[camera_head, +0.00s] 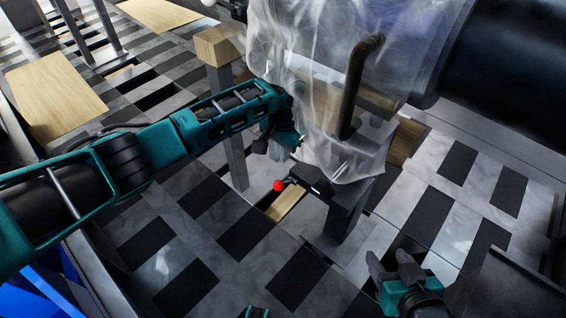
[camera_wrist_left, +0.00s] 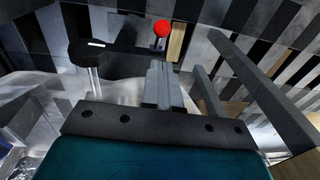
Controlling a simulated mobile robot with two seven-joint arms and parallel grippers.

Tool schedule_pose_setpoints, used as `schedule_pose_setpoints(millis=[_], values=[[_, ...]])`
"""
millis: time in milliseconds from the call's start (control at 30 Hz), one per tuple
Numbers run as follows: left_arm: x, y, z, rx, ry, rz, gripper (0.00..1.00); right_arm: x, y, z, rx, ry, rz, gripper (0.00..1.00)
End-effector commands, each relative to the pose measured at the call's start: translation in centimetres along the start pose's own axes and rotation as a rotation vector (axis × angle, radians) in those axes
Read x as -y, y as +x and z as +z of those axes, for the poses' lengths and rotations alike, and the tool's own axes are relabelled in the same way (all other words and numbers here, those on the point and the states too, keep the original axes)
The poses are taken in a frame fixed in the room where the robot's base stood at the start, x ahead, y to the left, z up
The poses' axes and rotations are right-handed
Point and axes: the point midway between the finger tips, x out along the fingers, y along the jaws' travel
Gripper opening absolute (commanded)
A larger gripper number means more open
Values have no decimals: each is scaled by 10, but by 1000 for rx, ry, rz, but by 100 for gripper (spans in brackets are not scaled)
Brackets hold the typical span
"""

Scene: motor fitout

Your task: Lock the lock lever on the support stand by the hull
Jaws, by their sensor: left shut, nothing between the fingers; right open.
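The lock lever has a red ball knob (camera_head: 278,186) on a short dark arm, low on the support stand (camera_head: 345,212). The knob also shows in the left wrist view (camera_wrist_left: 162,28), just beyond the fingertips. My left gripper (camera_wrist_left: 159,66) is shut with nothing in it and points toward the lever. In the head view it is above the knob and apart from it, its fingers mostly hidden by the wrist. My right gripper (camera_head: 391,262) is open and empty at the lower right, away from the lever.
A motor wrapped in clear plastic (camera_head: 310,50) rests on the stand, close to my left wrist. A wood-topped grey post (camera_head: 218,48) stands left of it. A large dark rounded body (camera_head: 500,65), perhaps the hull, fills the upper right. The checkered floor (camera_head: 200,240) in front is clear.

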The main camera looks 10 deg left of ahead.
Motion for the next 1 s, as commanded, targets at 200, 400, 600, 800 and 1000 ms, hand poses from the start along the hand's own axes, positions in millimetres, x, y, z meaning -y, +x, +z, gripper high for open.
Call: schedule_pose_setpoints(millis=[200,400,600,800,1000], values=[[-1,42,1,3,0,0,0,0,10,18,3,3,1,55],[-1,76,1,2,0,0,0,-1,18,31,5,2,1,55],[-1,92,0,1,1,0,0,0,21,35,12,3,-3,55],[-1,93,0,-1,1,0,0,1,20,31,8,3,-5,55],[0,93,0,-1,1,0,0,1,19,27,1,2,-6,55]])
